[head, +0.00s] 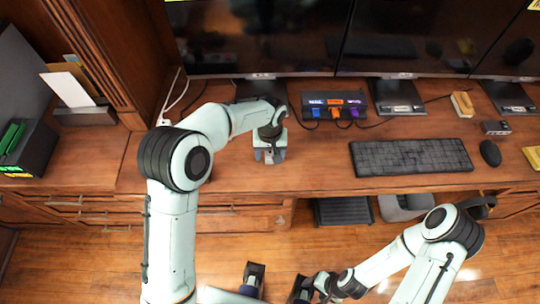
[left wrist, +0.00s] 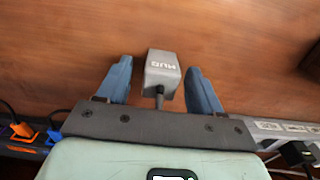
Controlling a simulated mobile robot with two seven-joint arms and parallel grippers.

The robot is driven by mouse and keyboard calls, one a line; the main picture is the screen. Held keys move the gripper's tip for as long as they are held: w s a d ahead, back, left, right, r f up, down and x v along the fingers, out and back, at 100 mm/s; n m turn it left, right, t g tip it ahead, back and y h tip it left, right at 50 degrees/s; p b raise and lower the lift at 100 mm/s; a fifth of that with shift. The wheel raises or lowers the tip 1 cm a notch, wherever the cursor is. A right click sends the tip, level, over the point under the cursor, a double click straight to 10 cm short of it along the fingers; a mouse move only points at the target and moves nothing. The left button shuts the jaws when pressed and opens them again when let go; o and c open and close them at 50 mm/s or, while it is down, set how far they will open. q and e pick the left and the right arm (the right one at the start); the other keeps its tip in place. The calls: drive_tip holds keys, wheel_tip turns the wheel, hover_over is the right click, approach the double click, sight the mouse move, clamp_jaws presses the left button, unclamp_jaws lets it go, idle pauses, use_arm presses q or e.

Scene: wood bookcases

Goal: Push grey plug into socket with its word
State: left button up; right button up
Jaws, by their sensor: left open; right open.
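The grey plug (left wrist: 161,72) has white letters that appear to read HUB, with a dark cable at its lower end. In the left wrist view it lies between the two fingers of my left gripper (left wrist: 160,85), with a gap on each side. In the head view my left gripper (head: 269,155) is low over the desk's front part and mostly hides the plug. A dark socket block (head: 334,106) stands to its right, further back, with coloured labels too small to read. My right gripper (head: 278,282) is open, low at the bottom, away from the desk.
Orange and blue plugs (left wrist: 22,130) show at the left wrist view's left edge. A keyboard (head: 411,157) and mouse (head: 490,153) lie to the right on the desk. Monitors stand behind the block. Bare wood separates the left gripper from the block.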

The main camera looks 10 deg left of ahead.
use_arm(q)
drive_tip(key=shift+c, duration=0.3)
drive_tip(key=c, duration=1)
